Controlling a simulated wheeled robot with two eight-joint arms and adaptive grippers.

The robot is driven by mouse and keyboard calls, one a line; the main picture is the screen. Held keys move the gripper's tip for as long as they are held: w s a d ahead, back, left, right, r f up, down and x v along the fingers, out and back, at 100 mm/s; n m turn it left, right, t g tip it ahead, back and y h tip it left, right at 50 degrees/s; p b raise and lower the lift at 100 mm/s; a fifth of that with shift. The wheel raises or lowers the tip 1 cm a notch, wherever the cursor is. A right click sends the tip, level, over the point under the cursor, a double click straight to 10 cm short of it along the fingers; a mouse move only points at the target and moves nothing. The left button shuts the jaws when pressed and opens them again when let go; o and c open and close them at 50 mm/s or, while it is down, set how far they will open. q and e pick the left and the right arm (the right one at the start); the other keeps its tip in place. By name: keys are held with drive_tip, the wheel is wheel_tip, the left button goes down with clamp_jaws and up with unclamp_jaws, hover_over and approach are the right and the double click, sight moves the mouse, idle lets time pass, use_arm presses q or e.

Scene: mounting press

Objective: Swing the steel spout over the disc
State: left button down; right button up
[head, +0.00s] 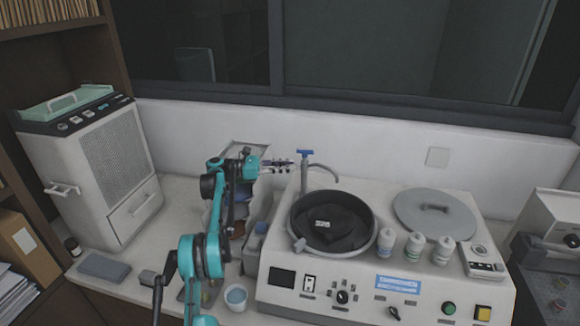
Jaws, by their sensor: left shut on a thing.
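The steel spout (325,168) rises from a post with a blue handle (305,153) at the back left of the machine. Its curved tube points right, and its tip hangs near the back right rim of the black bowl (293,215). The dark disc (335,232) lies inside the bowl with a small pale label on it. My left gripper (287,164) reaches in from the left at the spout's post, below the blue handle. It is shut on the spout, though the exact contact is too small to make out. My right gripper is not in view.
A round grey lid (435,213) lies on the machine's right side. Several small bottles (414,246) stand in front of it. A white cup (236,297) stands left of the machine, and a white cabinet unit (110,170) stands at the far left. The wall is close behind.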

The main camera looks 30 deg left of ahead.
use_arm(q)
drive_tip(key=c, duration=1.4)
unclamp_jaws()
drive_tip(key=shift+w, duration=0.1)
drive_tip(key=v, duration=1.2)
drive_tip(key=shift+f, duration=0.1)
